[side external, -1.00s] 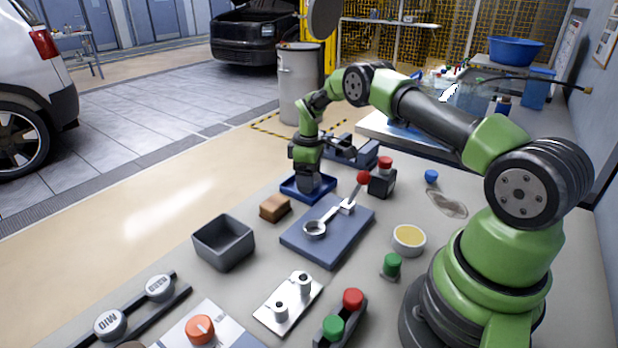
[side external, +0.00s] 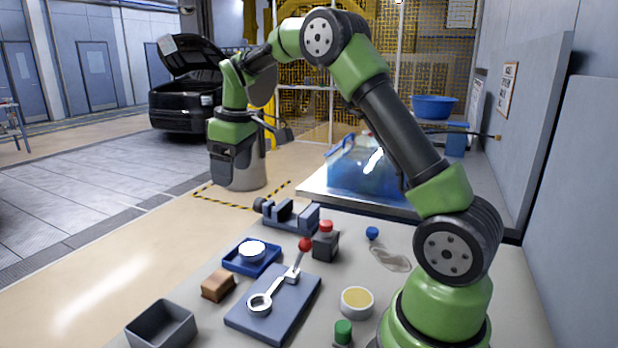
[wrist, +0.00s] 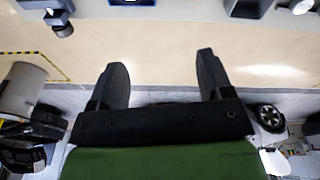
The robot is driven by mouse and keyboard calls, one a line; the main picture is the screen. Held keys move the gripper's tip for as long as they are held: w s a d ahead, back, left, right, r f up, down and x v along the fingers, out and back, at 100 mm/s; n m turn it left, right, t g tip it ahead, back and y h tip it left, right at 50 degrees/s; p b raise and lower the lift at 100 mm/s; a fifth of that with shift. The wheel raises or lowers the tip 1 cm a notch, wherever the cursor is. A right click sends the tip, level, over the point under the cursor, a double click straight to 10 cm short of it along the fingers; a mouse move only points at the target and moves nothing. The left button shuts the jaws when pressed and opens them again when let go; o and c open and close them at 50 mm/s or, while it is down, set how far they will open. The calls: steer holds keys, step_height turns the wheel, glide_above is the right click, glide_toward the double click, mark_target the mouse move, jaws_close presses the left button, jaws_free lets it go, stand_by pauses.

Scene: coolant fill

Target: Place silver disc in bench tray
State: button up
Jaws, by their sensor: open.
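The silver disc (side external: 251,250) lies flat inside the blue bench tray (side external: 231,264) on the bench, in the side external view. My gripper (side external: 222,178) is raised well above and to the left of the tray, out over the floor beyond the bench edge. In the wrist view its two dark fingers (wrist: 162,65) are spread apart with nothing between them. The disc cannot be made out in the wrist view.
Around the tray stand a vise (side external: 290,214), a brown block (side external: 217,285), a lever plate (side external: 285,318) with a red knob, a black red-button box (side external: 325,242) and a grey bin (side external: 162,327). The air around my gripper looks clear.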

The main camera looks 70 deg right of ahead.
steer(key=s+a+r+m+t, duration=0.3)
steer(key=s+a+r, duration=0.6)
steer(key=s, duration=0.2)
steer(key=s+a+f+m+t+y, duration=0.1)
steer(key=s+a, duration=0.1)
steer(key=s, duration=0.4)
steer(key=s+a+m+t+y, duration=0.1)
steer(key=s+a+m, duration=0.1)
steer(key=s, duration=0.4)
steer(key=shift+s+a+f, duration=0.3)
steer(key=shift+a+f, duration=0.1)
steer(key=shift+a, duration=0.1)
